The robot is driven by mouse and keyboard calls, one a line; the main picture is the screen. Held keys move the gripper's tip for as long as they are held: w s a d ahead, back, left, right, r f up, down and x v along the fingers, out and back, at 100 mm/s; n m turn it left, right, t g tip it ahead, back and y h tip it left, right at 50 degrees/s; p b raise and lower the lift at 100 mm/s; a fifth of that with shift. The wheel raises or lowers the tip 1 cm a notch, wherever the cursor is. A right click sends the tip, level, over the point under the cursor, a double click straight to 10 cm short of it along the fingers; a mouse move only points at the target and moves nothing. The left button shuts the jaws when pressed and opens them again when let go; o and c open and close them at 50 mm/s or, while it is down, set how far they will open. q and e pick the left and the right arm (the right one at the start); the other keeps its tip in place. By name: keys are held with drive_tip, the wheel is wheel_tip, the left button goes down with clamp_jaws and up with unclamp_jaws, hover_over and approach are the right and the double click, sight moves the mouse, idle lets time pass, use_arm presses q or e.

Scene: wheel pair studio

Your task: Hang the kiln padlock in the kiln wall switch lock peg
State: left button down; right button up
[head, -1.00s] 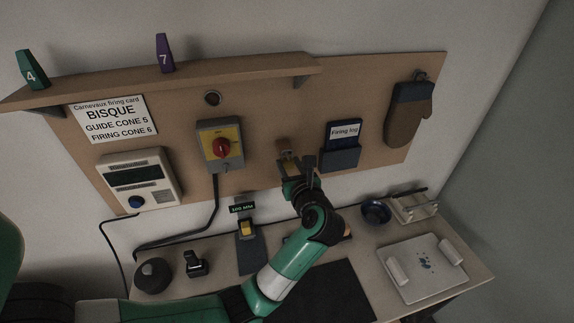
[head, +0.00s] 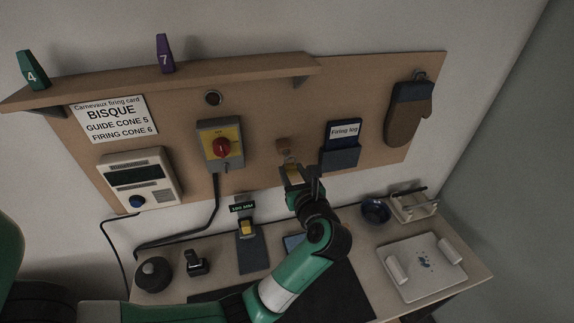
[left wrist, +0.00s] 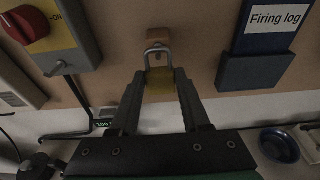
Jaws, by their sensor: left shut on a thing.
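The kiln padlock has a brass body and a steel shackle, and shows in the left wrist view (left wrist: 158,76) and head view (head: 291,170). My left gripper (head: 297,179) is shut on its body, with the shackle upward. A wooden peg (head: 283,144) stands out from the board just above; it also shows behind the shackle in the left wrist view (left wrist: 158,35). I cannot tell whether the shackle touches it. The kiln wall switch (head: 220,146), yellow and grey with a red knob, is left of the gripper. A small hook-like part (left wrist: 58,67) shows below it. My right gripper is not in view.
A firing log holder (head: 341,158) is right of the peg, and an oven mitt (head: 408,113) hangs farther right. A controller (head: 139,180) is left of the switch. A shelf (head: 180,83) juts out above. The bench below holds a tray (head: 425,268) and small items.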

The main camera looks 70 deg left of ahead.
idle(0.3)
use_arm(q)
drive_tip(key=shift+f+v, duration=0.2)
drive_tip(key=shift+v, duration=0.9)
drive_tip(key=c, duration=1)
unclamp_jaws()
clamp_jaws()
